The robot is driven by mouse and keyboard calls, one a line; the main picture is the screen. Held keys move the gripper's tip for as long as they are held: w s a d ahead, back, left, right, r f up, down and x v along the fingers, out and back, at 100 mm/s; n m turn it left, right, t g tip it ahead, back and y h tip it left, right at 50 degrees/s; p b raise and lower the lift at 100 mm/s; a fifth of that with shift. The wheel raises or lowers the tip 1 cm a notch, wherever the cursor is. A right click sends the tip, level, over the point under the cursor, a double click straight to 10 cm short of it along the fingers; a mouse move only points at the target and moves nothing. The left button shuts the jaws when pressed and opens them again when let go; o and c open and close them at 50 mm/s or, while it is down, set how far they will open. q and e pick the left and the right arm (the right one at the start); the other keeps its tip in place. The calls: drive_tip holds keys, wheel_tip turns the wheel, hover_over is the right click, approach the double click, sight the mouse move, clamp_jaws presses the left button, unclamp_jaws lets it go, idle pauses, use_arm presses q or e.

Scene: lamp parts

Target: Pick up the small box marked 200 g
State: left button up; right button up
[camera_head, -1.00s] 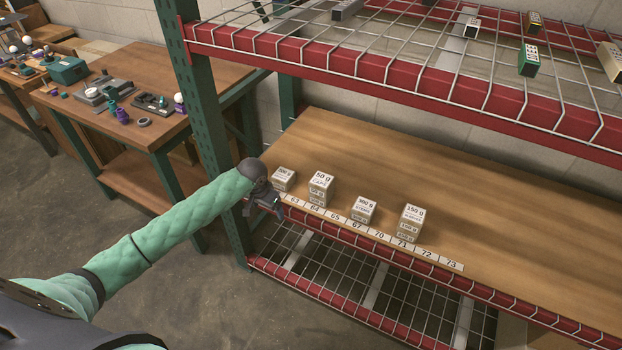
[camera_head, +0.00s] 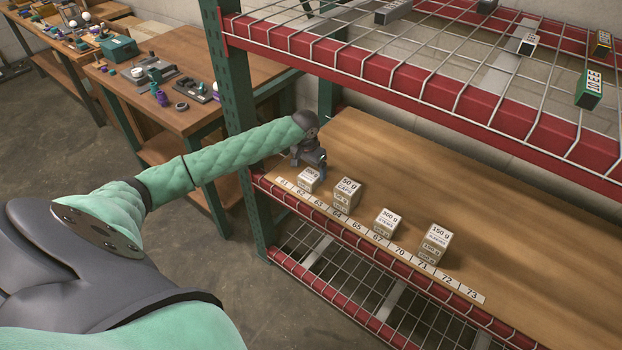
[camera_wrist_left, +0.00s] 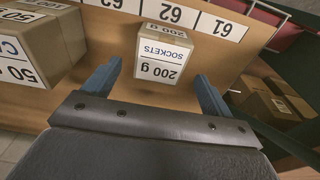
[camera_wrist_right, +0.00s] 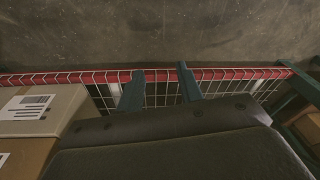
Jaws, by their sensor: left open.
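The small box marked 200 g (camera_wrist_left: 164,55) stands between and just ahead of the open fingers of my left gripper (camera_wrist_left: 158,92) in the left wrist view. Its label reads "SOCKETS 200 g" and appears upside down there. In the head view the box (camera_head: 308,179) is the leftmost on the wooden shelf, near number tags 61 and 62. My left gripper (camera_head: 311,163) is right behind and above it, partly hiding it. I cannot tell if the fingers touch it. My right gripper (camera_wrist_right: 160,88) is open and empty above a wire shelf.
A 50 g box (camera_head: 347,193) stands close to the right, then a 300 g box (camera_head: 387,222) and a 150 g box (camera_head: 435,243). A green post (camera_head: 235,120) is at the left, and a red-edged wire shelf (camera_head: 400,82) hangs above. The wooden shelf behind the boxes is clear.

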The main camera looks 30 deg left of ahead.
sight(310, 175)
use_arm(q)
wheel_tip(310, 175, down, 3)
drive_tip(key=shift+s+f+p, duration=0.1)
drive_tip(key=shift+p, duration=0.5)
drive_tip(key=shift+f, duration=0.45)
use_arm(e)
wheel_tip(310, 175, down, 6)
drive_tip(key=s+d, duration=0.1)
drive_tip(key=s, duration=0.1)
drive_tip(key=shift+f, duration=0.15)
use_arm(q)
drive_tip(key=shift+c, duration=0.4)
drive_tip(key=c, duration=1.1)
